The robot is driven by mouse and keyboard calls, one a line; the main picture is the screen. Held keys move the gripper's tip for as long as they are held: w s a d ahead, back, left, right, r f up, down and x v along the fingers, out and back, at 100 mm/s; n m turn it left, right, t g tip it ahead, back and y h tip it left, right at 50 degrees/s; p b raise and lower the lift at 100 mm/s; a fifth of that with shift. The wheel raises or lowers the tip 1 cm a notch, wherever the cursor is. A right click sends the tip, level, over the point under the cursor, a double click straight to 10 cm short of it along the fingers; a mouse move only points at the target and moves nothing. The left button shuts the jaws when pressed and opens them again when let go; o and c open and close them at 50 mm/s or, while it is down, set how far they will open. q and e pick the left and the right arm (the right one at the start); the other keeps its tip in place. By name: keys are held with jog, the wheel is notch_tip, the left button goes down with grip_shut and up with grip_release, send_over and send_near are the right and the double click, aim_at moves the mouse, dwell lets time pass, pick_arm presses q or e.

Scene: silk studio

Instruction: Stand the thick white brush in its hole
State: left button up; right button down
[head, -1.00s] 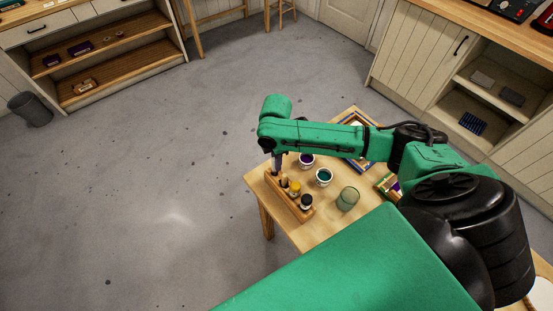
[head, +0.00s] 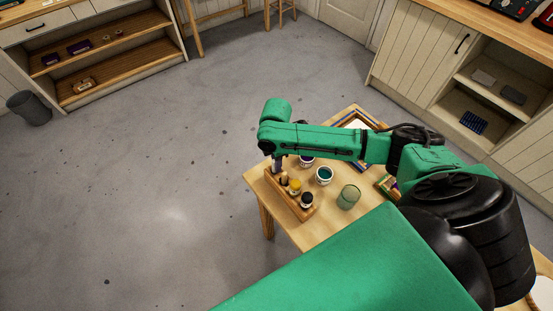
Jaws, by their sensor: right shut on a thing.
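My right gripper (head: 277,166) points down at the far left end of a small wooden rack (head: 290,204) on the table. It is small and partly hidden by my own wrist. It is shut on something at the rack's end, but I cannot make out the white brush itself. I cannot tell whether the held thing is in a hole or above it. A yellow-topped thing (head: 295,186) and a black-topped jar (head: 307,200) stand at the rack. My left gripper is not in view.
The wooden table (head: 326,214) also bears a purple pot (head: 306,161), a teal pot (head: 324,175) and a green glass (head: 348,197) to the right of the rack. A framed thing (head: 357,122) lies behind my arm. Open floor lies to the left.

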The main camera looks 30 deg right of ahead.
jog(key=shift+f, duration=0.25)
jog(key=c, duration=0.7)
grip_release()
notch_tip(320, 180, up, 14)
jog(key=b, duration=0.1)
jog(key=shift+r+b, duration=0.25)
jog(key=shift+b, duration=0.15)
jog(key=shift+a, duration=0.1)
